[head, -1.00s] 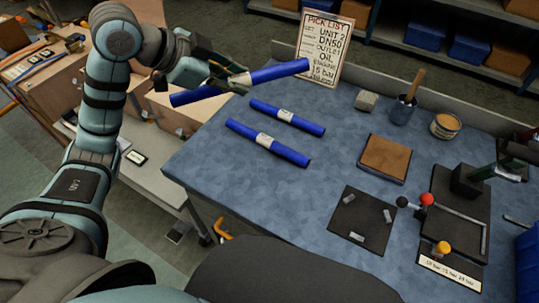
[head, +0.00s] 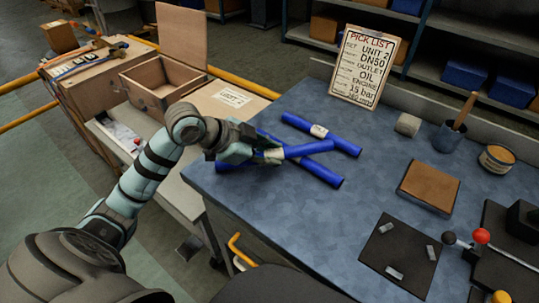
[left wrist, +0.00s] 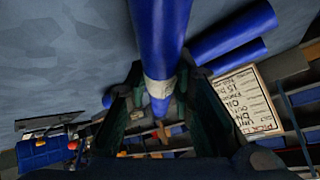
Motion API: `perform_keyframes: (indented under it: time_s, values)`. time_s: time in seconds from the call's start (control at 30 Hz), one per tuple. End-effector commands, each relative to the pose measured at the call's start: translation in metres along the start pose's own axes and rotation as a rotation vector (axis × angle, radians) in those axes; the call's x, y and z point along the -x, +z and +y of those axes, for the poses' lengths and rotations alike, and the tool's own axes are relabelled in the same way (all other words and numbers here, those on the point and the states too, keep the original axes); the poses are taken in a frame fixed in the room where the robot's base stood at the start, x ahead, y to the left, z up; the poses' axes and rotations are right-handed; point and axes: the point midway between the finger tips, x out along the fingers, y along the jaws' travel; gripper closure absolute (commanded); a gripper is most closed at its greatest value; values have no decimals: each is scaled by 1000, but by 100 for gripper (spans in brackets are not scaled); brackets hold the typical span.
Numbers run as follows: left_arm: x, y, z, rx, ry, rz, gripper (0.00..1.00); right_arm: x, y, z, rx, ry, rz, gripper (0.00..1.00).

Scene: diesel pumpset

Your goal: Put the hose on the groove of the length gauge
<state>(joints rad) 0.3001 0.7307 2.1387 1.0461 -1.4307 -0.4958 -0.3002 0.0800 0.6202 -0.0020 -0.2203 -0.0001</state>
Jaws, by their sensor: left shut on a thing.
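My left gripper (head: 262,152) is shut on a blue hose (head: 308,149) near its pale label band, above the left end of the blue worktop. The held hose crosses in front of part of a lying blue hose in the head view. In the left wrist view the held hose (left wrist: 160,35) runs up the middle between the fingers, with its label between them. Two other blue hoses lie on the worktop, a rear one (head: 345,145) and a front one (head: 325,174). I cannot surely pick out the length gauge or its groove. My right gripper is out of view.
A pick list board (head: 366,66) stands at the back. A brown pad (head: 429,186), a dark mat (head: 399,254) and a cup (head: 450,137) are to the right. An open wooden box (head: 155,98) stands at left. The worktop's front middle is clear.

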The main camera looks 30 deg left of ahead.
Motion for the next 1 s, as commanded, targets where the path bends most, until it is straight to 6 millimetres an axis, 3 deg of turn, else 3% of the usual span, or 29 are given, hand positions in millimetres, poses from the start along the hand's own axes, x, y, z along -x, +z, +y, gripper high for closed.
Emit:
perform_keyframes:
  time_s: [0.13, 0.17, 0.27, 0.67, 0.97, 1.0]
  values:
    - [-2, 2, 1, 0, 0, 0, 100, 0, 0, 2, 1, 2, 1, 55]
    - [-1, 1, 1, -1, 0, 0, 74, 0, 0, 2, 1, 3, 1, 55]
    - [-1, 1, 0, 0, 0, 0, 58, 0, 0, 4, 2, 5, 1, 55]
    - [5, -1, -1, 0, 0, -3, 58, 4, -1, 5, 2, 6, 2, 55]
    - [66, -3, -2, -8, 2, -13, 58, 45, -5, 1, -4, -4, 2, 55]
    - [76, -3, -3, 1, 3, -18, 58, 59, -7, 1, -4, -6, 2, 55]
